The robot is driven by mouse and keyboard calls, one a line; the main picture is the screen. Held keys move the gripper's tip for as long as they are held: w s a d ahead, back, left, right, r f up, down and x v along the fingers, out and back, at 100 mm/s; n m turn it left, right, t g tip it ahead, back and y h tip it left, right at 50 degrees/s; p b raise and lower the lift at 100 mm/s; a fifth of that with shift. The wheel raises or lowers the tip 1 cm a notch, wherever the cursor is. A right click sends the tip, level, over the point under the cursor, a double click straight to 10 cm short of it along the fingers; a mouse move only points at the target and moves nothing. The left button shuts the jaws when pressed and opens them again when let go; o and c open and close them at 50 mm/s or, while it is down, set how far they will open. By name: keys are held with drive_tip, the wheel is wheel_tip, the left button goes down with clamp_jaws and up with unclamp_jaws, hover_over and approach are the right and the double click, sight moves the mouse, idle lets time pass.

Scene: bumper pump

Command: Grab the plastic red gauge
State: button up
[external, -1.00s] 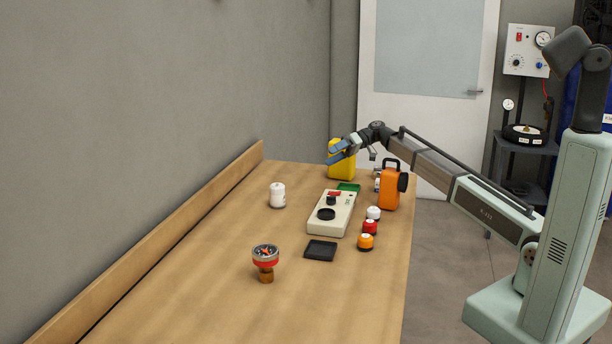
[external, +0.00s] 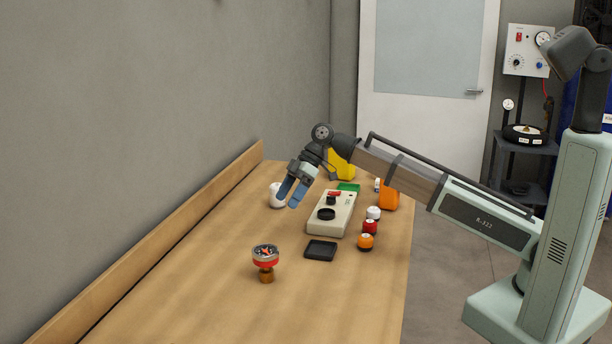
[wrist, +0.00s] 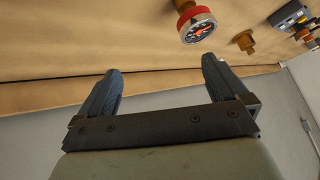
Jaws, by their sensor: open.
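The red gauge (external: 265,259) has a red rim and a dark dial face with a red needle. It stands upright on a brown stem near the front of the wooden table. In the wrist view the gauge (wrist: 197,28) shows at the top, right of centre, beyond the fingertips. My gripper (external: 288,199) is open and empty, its blue fingers pointing down. It is above the table, behind the gauge and slightly right of it, clearly apart from it. In the wrist view my gripper (wrist: 162,70) shows both fingers spread with nothing between them.
A beige device (external: 331,214) and a black tray (external: 320,250) lie right of the gauge. A white jar (external: 276,197) is partly hidden behind my fingers. Orange (external: 365,242), red (external: 370,228) and white (external: 373,213) small pots line the right side. The table left of the gauge is clear.

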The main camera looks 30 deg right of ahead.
drive_tip(key=n+t+h, duration=0.1)
drive_tip(key=n, duration=0.1)
approach(266, 249)
drive_tip(key=v, duration=0.3)
drive_tip(key=shift+x, duration=6.8)
drive_tip(key=shift+s, duration=0.1)
drive_tip(key=shift+c, duration=0.3)
drive_tip(key=c, duration=1.2)
